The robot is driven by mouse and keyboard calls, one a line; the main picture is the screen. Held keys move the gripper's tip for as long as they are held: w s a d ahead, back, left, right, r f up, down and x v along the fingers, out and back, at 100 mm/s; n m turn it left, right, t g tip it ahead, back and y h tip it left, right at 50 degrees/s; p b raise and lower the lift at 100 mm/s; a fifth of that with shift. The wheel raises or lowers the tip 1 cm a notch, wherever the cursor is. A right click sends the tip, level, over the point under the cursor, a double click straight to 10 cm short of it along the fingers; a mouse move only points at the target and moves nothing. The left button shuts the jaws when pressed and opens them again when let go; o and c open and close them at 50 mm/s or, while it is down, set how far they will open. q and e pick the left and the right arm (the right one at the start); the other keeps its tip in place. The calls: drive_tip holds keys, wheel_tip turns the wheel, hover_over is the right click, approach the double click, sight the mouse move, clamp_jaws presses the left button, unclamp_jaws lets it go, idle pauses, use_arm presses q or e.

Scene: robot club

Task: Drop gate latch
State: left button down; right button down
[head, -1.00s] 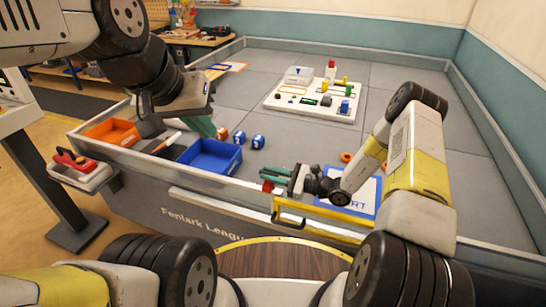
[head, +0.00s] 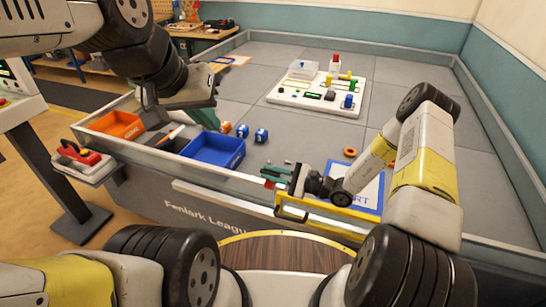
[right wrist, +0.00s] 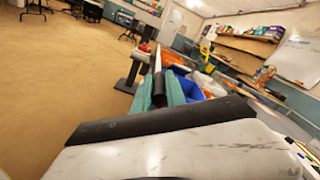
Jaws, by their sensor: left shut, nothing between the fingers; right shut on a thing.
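The yellow gate (head: 335,217) with a dark handle (head: 292,214) sits in the front wall of the field. A small red piece (head: 268,184) shows at the gate's left end, by the fingertips of my right gripper (head: 278,175). That gripper is shut on the latch, most of which its green fingers hide. In the right wrist view a thin grey and dark bar (right wrist: 158,85), probably part of the latch, stands between the green fingers.
An orange bin (head: 116,125) and a blue bin (head: 213,150) stand along the front wall, with small blue and orange blocks (head: 242,131) nearby. A white board (head: 318,98) with parts lies farther back. A red-handled tool (head: 77,153) rests on the left side shelf.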

drive_tip(key=c, duration=1.4)
unclamp_jaws()
drive_tip(key=shift+o, duration=0.2)
drive_tip(key=shift+v, duration=3.95)
